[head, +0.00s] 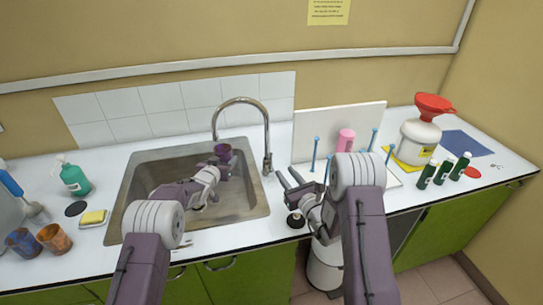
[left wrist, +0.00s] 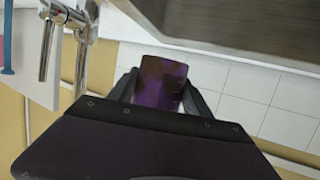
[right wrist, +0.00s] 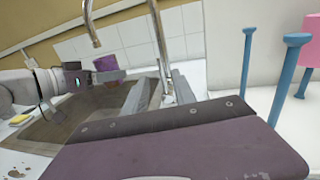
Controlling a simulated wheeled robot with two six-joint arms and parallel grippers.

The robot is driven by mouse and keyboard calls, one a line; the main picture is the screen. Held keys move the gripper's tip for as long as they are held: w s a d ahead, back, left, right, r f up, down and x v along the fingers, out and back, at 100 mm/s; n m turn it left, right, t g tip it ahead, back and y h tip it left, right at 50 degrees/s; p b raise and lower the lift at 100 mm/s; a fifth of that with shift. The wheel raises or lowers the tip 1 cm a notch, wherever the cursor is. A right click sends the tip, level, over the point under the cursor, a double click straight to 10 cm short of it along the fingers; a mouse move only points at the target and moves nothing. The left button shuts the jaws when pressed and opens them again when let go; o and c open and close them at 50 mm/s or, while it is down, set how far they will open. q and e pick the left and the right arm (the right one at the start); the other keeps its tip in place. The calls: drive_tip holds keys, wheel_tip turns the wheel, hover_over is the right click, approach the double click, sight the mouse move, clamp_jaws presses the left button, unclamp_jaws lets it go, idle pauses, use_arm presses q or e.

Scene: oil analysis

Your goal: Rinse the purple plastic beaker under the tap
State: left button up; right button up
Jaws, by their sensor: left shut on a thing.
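The purple plastic beaker (head: 223,152) is over the back of the sink basin (head: 160,160), just below and beside the tip of the tap's spout (head: 240,101). My left gripper (head: 222,164) is shut on the beaker, with a finger on each side of it (left wrist: 160,82) in the left wrist view. The beaker also shows near the spout tip in the right wrist view (right wrist: 106,64). I see no water stream. The tap's lever (head: 267,164) is at the right of its base. My right gripper (head: 287,178) is open and empty, right of the sink.
A drying rack with blue pegs and a pink beaker (head: 345,140) stands right of the tap. Further right are a white container with a red funnel (head: 433,105) and several green bottles (head: 444,170). At left are a sponge (head: 93,218), a teal bottle (head: 74,178) and two beakers (head: 54,238).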

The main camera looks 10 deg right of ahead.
hover_over(271, 171)
drive_tip(key=shift+d, duration=0.1)
clamp_jaws()
idle(1.6)
